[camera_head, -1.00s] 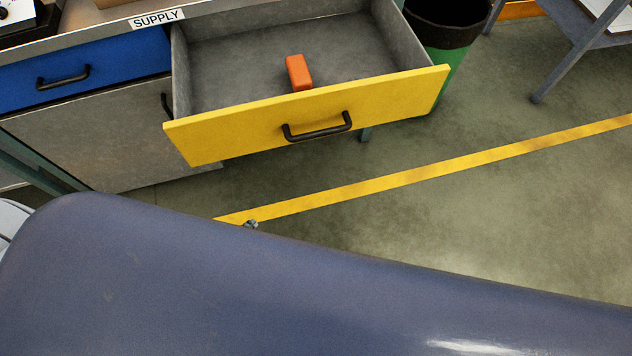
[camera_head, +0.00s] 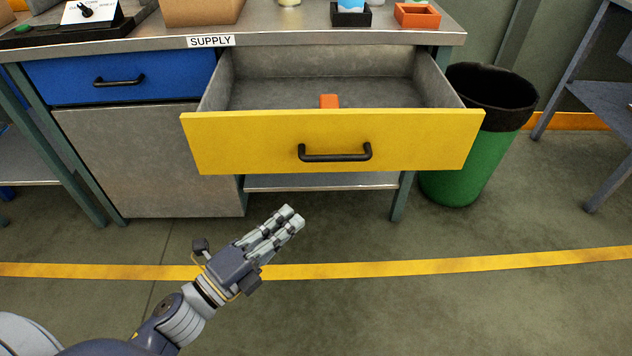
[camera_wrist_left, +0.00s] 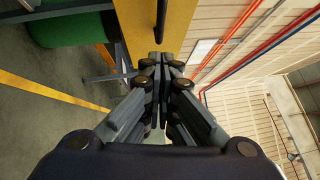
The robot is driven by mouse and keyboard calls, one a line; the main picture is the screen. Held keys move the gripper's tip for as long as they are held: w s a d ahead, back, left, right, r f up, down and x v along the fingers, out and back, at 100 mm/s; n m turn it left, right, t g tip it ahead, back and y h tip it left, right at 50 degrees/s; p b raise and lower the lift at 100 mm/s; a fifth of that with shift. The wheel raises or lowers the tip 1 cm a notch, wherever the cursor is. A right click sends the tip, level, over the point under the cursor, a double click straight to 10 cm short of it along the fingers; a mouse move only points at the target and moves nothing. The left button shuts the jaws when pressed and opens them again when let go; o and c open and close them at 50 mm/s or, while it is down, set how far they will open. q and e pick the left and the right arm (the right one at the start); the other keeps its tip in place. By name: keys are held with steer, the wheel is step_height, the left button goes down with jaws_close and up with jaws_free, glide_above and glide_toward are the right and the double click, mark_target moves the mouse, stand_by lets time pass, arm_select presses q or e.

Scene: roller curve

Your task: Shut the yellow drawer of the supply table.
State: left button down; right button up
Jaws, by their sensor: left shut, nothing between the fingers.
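The yellow drawer (camera_head: 240,143) of the supply table (camera_head: 300,38) is pulled well out, with a black bar handle (camera_head: 335,154) on its front. An orange block (camera_head: 329,101) lies inside it, partly hidden by the front. My left gripper (camera_head: 296,217) is shut and empty, below and in front of the drawer, apart from it in the head view. In the left wrist view the shut fingers (camera_wrist_left: 158,60) point toward the yellow drawer front (camera_wrist_left: 133,30) and its dark handle (camera_wrist_left: 162,18). My right gripper is not in view.
A shut blue drawer (camera_head: 150,75) sits left of the yellow one. A green bin (camera_head: 462,165) with a black liner stands close to the right. A cardboard box (camera_head: 200,10) and small containers stand on the tabletop. The floor in front is clear.

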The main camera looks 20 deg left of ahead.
arm_select(q)
steer(key=w+a+p+x, duration=0.1)
steer(key=a+x, duration=0.1)
steer(key=x, duration=0.9)
steer(key=shift+w+a, duration=0.2)
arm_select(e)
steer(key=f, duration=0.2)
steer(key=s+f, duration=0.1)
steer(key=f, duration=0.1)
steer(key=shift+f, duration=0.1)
arm_select(q)
steer(key=shift+r, duration=0.1)
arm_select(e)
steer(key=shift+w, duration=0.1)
arm_select(q)
steer(key=shift+w, duration=0.1)
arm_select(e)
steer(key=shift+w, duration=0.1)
